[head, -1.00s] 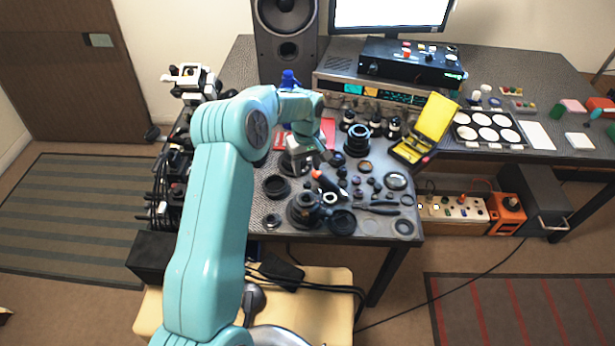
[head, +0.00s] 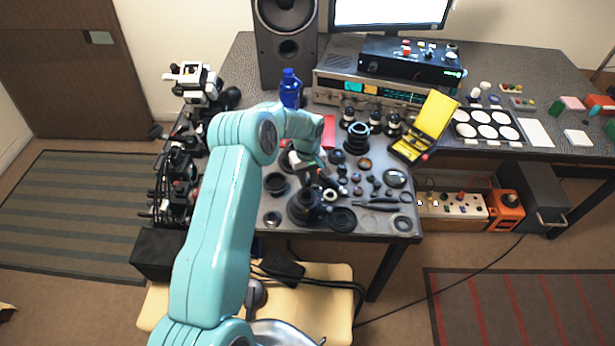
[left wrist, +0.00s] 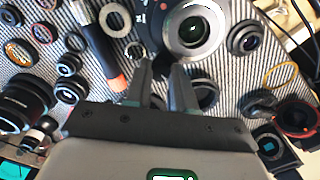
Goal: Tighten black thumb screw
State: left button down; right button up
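My left gripper (left wrist: 163,72) points down over the bench, close beside a large lens body (left wrist: 195,28) with a silver-white ring and dark glass. Its two grey fingers are apart, with a narrow gap between them. Dark parts lie under and around the fingertips; I cannot tell whether one is the black thumb screw. In the head view the left gripper (head: 318,178) is by the dark lens body (head: 306,207) near the bench's front edge. An orange-and-black tool handle (left wrist: 112,70) lies left of the fingers. My right gripper is not in view.
Several lens rings and small parts cover the bench right of the gripper. A yellow case (head: 432,115) stands open behind them, near a black lens barrel (head: 357,138). A blue bottle (head: 290,88) stands behind my arm. Camera gear (head: 175,175) crowds the left edge.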

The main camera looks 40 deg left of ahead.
pick_arm(q)
jog(key=m+b, duration=0.2)
jog(key=b, duration=0.1)
jog(key=shift+f, duration=0.2)
jog(key=m+b, duration=0.2)
jog(key=shift+m, duration=0.4)
jog(key=m+b, duration=0.2)
jog(key=m, duration=0.1)
jog(key=shift+r+m, duration=0.15)
jog(key=shift+m, duration=0.15)
jog(key=shift+r+m+b, duration=0.1)
jog(key=shift+m+b, duration=0.4)
jog(key=shift+m, duration=1.3)
jog(key=c, duration=0.9)
grip_release()
jog(key=shift+c, duration=0.2)
